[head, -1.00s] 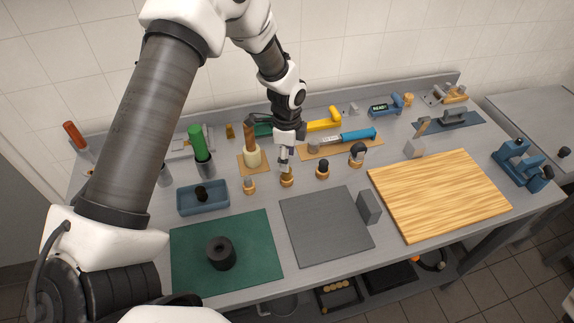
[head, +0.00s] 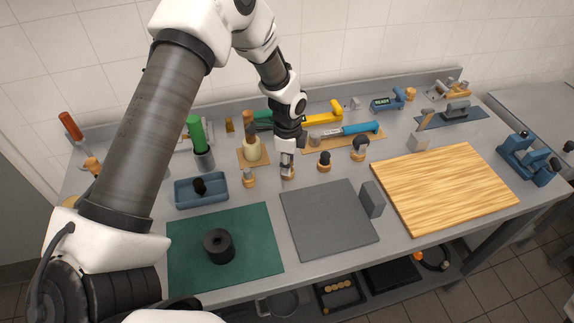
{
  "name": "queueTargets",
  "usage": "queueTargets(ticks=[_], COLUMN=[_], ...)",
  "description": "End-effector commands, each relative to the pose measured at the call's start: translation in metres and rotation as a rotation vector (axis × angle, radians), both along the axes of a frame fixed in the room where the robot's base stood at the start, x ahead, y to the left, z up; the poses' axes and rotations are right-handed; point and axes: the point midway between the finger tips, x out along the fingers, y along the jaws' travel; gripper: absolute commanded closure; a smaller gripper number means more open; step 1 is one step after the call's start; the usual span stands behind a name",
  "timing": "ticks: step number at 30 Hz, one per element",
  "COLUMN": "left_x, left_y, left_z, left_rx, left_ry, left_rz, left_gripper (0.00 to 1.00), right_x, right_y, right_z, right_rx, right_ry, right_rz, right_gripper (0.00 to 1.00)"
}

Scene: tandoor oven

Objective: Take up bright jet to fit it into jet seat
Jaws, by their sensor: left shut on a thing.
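My left gripper (head: 287,166) points down over a row of small brass-based pieces near the middle of the bench. It is shut on a small piece, taken to be the bright jet, which the fingers mostly hide. The brass base (head: 288,175) shows just below the fingertips; I cannot tell whether the piece is clear of it. Beside it stand a left brass-based piece (head: 249,179) and a right one with a dark top (head: 324,162). I cannot tell for sure which thing is the jet seat. My right gripper is not in view.
A blue tray (head: 202,192) and a green mat (head: 184,265) with a black cylinder (head: 219,245) lie at left. A bare grey plate (head: 325,225) lies in front of the gripper. A wooden board (head: 440,190) is at right. Tools crowd the back.

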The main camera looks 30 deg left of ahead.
Motion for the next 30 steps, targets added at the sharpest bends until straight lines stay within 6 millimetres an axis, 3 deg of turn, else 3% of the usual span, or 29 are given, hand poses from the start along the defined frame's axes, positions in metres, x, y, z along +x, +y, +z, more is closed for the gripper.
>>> queueTargets(ticks=[1, 2, 3, 30], left_x=[-0.002, -0.002, -0.002, -0.001], left_y=[0.0, 0.0, 0.0, 0.0], left_z=[-0.003, -0.003, -0.003, 0.018], left_rx=[0.0, -0.001, -0.001, 0.0], left_ry=[0.004, 0.005, 0.005, 0.003], left_rz=[0.0, 0.0, 0.0, 0.0], left_gripper=[0.89, 0.99, 1.0, 1.0], right_x=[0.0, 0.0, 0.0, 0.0], right_y=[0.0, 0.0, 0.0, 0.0], right_z=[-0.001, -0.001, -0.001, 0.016], right_rx=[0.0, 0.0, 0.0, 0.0], right_ry=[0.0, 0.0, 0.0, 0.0], right_rz=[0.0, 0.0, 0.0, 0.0], right_gripper=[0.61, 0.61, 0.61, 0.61])
